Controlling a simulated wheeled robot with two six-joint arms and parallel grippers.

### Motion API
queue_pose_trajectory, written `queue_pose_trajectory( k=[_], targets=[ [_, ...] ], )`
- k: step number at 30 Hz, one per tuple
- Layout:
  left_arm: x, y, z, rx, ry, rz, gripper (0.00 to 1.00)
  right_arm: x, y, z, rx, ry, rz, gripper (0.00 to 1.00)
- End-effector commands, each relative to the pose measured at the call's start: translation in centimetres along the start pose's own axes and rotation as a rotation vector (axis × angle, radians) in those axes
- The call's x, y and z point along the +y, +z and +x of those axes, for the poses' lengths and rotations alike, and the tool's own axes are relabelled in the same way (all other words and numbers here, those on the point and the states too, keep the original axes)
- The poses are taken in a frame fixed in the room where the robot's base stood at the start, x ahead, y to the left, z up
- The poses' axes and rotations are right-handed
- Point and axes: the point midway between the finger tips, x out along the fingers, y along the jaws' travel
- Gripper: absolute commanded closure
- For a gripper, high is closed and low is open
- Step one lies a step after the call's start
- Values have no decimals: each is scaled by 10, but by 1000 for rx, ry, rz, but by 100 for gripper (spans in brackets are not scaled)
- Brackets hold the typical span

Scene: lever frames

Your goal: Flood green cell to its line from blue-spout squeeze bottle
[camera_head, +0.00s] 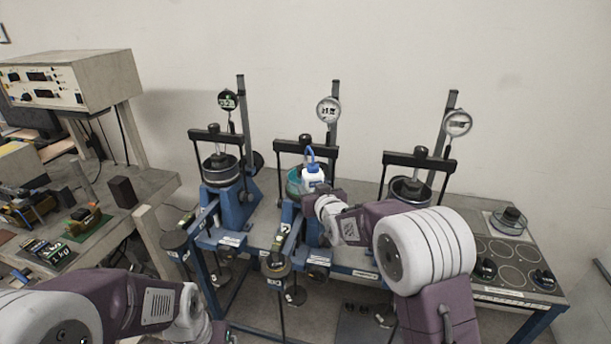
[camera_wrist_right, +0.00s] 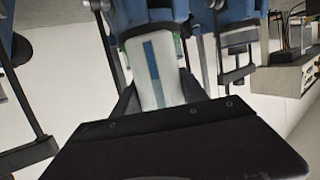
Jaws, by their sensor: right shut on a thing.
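The squeeze bottle (camera_head: 312,177) is white with a blue cap and a bent blue spout. It stands out in front of the middle lever frame. My right gripper (camera_head: 318,190) is shut on it, with the fingertips largely hidden by my wrist. In the right wrist view the bottle's pale body with a blue strip (camera_wrist_right: 152,75) sits between the two dark fingers (camera_wrist_right: 158,92). The green cell (camera_head: 293,184) shows as a teal rim behind and left of the bottle, mostly hidden by it. My left arm is at lower left; its gripper end (camera_head: 220,333) is small and partly cut off.
Lever frames with dial gauges stand left (camera_head: 219,168) and right (camera_head: 408,189) of the middle one on the blue-legged bench (camera_head: 350,258). Hanging weights (camera_head: 274,266) stick out at its front. A side bench (camera_head: 150,185) with a control box (camera_head: 70,80) is at left.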

Motion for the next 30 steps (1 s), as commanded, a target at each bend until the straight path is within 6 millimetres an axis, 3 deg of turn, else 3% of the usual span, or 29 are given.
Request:
queue_pose_trajectory(
  k=[16,30],
  targets=[
    [0,0,-2,0,0,0,15,0,-4,-1,3,0,0,72],
    [1,-3,-31,0,0,0,15,0,-47,-12,5,0,0,72]
  ],
)
